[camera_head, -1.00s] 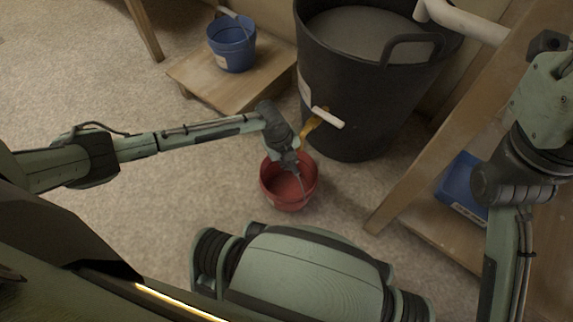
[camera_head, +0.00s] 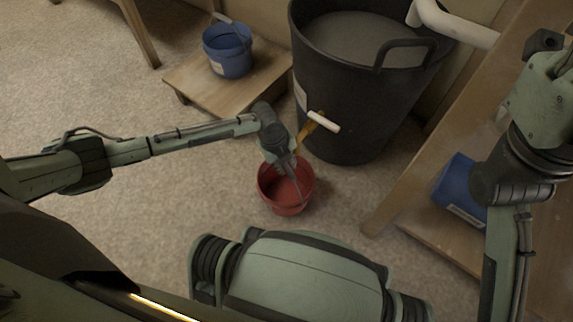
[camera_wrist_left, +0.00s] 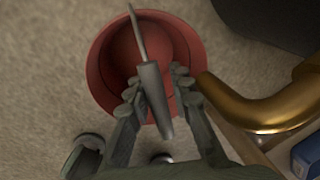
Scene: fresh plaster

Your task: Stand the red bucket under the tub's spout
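The red bucket (camera_head: 270,197) is upright in front of the black tub (camera_head: 350,130), low by the floor; I cannot tell whether it touches the floor. The tub's brass spout (camera_head: 306,130) has a white lever. In the left wrist view the spout (camera_wrist_left: 265,112) reaches in from the right, its end close to the right rim of the bucket (camera_wrist_left: 103,75). My left gripper (camera_head: 285,168) is above the bucket. In the wrist view its fingers (camera_wrist_left: 157,82) close on either side of the grey grip of the bucket's handle (camera_wrist_left: 153,95). My right gripper is out of view.
A blue bucket (camera_head: 230,55) stands on a low wooden platform (camera_head: 200,92) at back left. A wooden bench (camera_head: 440,140) stands to the right, with a blue box (camera_head: 455,190) on its lower shelf. A white pipe (camera_head: 455,25) reaches over the tub. The floor left of the red bucket is clear.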

